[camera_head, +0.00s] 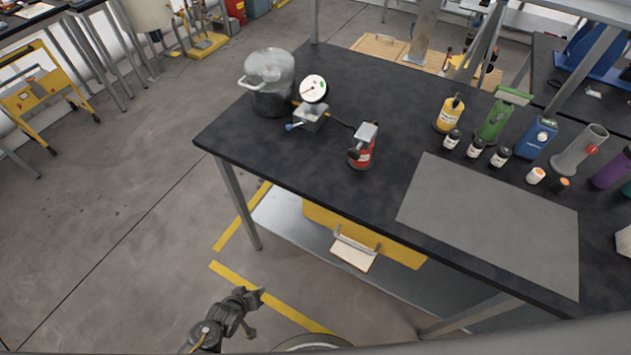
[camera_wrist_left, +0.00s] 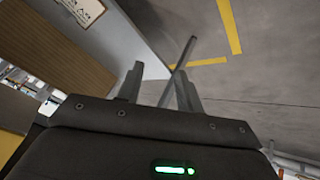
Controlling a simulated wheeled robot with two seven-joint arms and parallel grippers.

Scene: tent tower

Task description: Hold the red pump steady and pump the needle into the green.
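The red pump (camera_head: 361,154) stands on the dark workbench, with a grey top and a black part at its left side. A dark hose runs from it towards the gauge (camera_head: 313,88), a round white dial with a green mark and a needle, on a grey block beside a clear-lidded pot (camera_head: 268,82). The needle's exact reading is too small to tell. My left gripper (camera_head: 255,308) is low in front of the bench, well away from the pump. In the left wrist view (camera_wrist_left: 160,88) its fingers are apart with nothing held between them. My right gripper is not in view.
The workbench (camera_head: 300,165) has a grey mat (camera_head: 490,225) at its right. A yellow drawer (camera_head: 370,238) and metal legs are below the top. The bench surface around the pump is clear.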

